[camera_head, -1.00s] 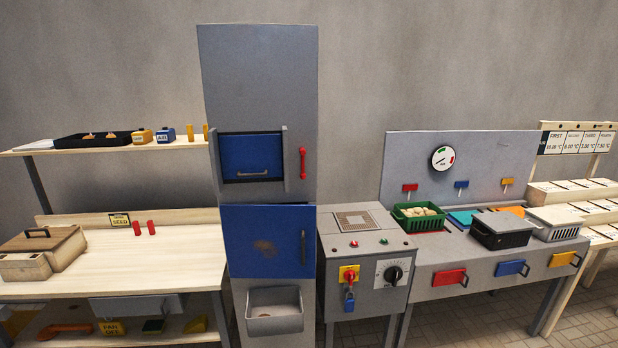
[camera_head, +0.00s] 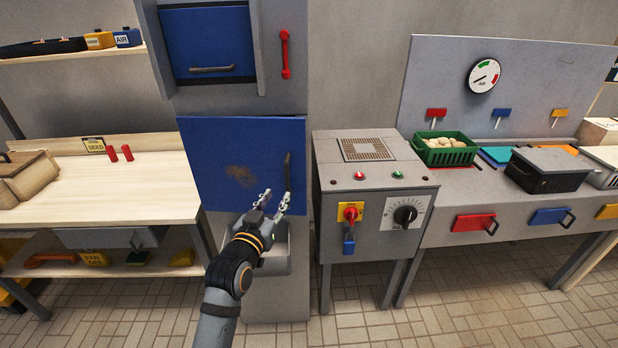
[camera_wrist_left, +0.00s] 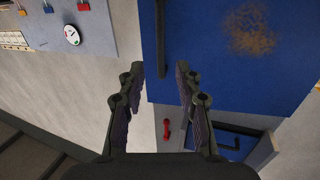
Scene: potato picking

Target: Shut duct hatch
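The tall grey duct cabinet (camera_head: 278,335) has a blue lower door (camera_head: 235,150) with a brown smudge and a dark upright handle (camera_head: 288,172) near its right edge. The door seems to stand slightly proud of the cabinet; I cannot tell how far. Above it is a blue panel (camera_head: 210,42) with a horizontal handle, in a grey frame. My left gripper (camera_head: 276,201) is open and empty, in front of the door just below the handle. In the left wrist view the lower door (camera_wrist_left: 215,75) and its handle (camera_wrist_left: 161,40) lie beyond the open fingers (camera_wrist_left: 160,85). My right gripper is not in view.
A red upright handle (camera_head: 285,55) is right of the upper panel. A grey bin (camera_head: 275,262) sits below the door, partly behind my left arm. A control box (camera_head: 372,180) stands close on the right, a wooden bench (camera_head: 110,195) on the left. Tiled floor is open in front.

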